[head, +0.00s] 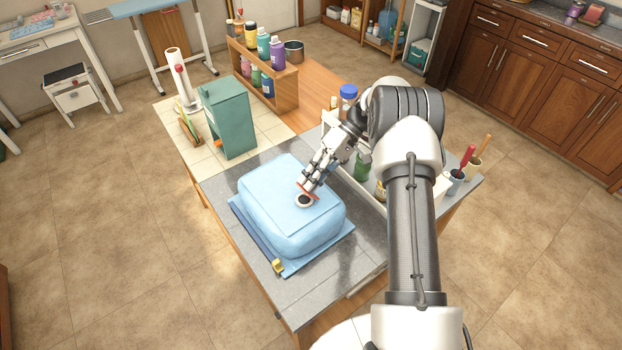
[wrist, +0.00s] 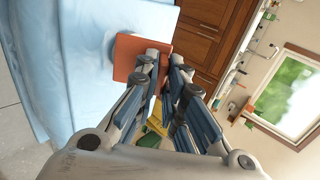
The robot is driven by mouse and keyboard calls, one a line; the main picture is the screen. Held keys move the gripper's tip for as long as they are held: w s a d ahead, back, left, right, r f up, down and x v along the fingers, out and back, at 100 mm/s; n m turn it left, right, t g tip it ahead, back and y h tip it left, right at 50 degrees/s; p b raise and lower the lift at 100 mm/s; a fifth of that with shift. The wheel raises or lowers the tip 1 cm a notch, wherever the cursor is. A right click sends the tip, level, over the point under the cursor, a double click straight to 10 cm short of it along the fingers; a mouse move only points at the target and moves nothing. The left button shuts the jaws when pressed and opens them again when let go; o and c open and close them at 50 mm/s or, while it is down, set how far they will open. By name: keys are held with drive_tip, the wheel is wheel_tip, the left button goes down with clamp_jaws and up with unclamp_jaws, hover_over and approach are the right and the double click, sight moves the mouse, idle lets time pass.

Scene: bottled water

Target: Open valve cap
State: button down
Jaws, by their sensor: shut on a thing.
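A puffy light-blue water bag (head: 285,215) lies on the grey tabletop, on a flat blue cloth. A round white valve (head: 304,201) with a dark centre sits on its top, towards the right. An orange-red cap (head: 311,190) stands up at the valve's edge, tilted off the dark centre. The cap is a flat square plate in the wrist view (wrist: 131,58), beside the pale valve. My gripper (head: 306,183) reaches down from the upper right, its fingertips shut on the cap. The exact finger contact and the hinge are hidden.
A teal box (head: 229,118) stands behind the bag, and a wooden rack (head: 262,75) of bottles stands further back. A white tray (head: 365,189) with bottles lies right of the bag, partly behind my arm. Cups with tools (head: 454,181) stand at the right edge.

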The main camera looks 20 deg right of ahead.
drive_tip(key=c, duration=1.7)
unclamp_jaws()
drive_tip(key=shift+v, duration=3.8)
